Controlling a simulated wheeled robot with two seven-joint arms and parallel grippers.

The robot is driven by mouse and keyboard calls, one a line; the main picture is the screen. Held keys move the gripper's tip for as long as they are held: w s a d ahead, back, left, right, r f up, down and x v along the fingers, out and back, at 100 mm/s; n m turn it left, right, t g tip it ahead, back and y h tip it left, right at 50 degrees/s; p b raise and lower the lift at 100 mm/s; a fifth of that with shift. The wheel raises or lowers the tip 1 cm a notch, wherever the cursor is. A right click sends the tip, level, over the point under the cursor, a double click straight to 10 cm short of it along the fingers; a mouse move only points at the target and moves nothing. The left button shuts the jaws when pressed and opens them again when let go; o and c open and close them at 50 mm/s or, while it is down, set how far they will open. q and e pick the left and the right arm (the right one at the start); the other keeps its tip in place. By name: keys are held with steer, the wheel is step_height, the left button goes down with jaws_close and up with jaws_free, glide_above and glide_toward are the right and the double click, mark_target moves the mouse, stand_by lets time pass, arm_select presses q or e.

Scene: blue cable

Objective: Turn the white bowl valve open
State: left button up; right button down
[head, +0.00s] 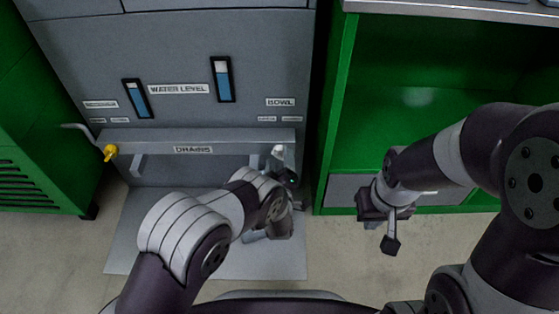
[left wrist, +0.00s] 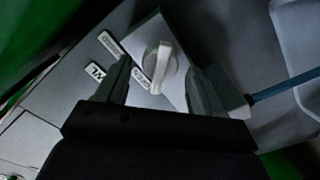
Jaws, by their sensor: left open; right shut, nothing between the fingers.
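The white bowl valve (head: 279,151) is a small white knob on the right end of the grey drains ledge, below the BOWL label (head: 280,102). In the left wrist view the white knob (left wrist: 156,68) shows clearly on a light plate, with small labels on its left. My left gripper (left wrist: 157,76) is open, with one finger on each side of the knob; I cannot tell whether either finger touches it. In the head view my left arm partly hides this gripper (head: 286,178). My right gripper (head: 390,243) is shut and empty, away to the right.
A yellow valve (head: 110,151) sits at the ledge's left end. The DRAINS ledge (head: 220,142) runs between the valves, with blue level gauges (head: 222,80) above. A green open cabinet (head: 415,75) stands at right. The floor around the grey mat (head: 135,235) looks clear.

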arm_select(q)
steer(key=s+p, duration=0.5)
steer(key=s, duration=0.7)
steer(key=shift+s, duration=0.25)
